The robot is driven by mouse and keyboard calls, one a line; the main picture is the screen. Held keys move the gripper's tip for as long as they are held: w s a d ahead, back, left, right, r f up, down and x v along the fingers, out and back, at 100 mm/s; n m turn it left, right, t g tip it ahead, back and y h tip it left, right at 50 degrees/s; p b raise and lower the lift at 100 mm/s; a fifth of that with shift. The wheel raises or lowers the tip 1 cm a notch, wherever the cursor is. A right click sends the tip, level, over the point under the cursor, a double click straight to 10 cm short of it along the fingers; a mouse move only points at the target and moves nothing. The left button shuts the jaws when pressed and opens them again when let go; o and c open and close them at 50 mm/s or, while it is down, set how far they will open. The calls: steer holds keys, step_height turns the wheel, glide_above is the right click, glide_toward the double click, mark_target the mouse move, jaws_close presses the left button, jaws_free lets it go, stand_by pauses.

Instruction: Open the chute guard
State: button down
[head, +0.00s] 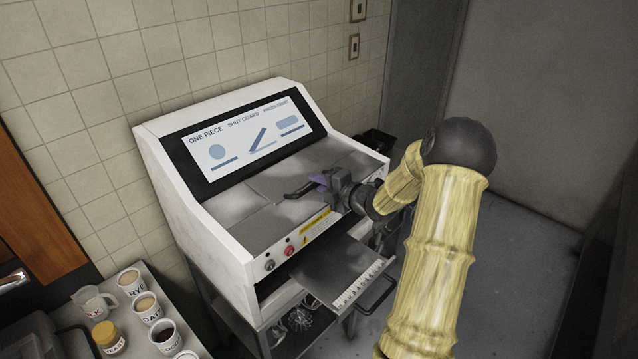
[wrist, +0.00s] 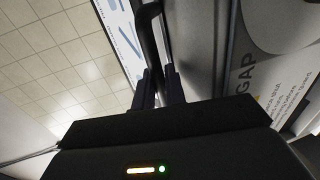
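The chute guard (head: 287,166) appears as the grey sloping cover on the white machine, lying flat below the sign panel. A dark bar handle (head: 299,191) stands out on it; it also shows in the wrist view (wrist: 150,38). My gripper (head: 318,184) is at the right end of this handle. In the wrist view my two fingers (wrist: 159,88) lie on either side of the bar and look closed on it. The exact contact is partly hidden by the gripper body.
The machine's sign panel (head: 243,138) shows pictures and "SHUT GUARD". A metal tray (head: 335,270) juts out below. Cups (head: 146,306) stand on a counter at lower left. Floor at right is clear.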

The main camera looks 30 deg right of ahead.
steer(key=shift+a+r, duration=0.2)
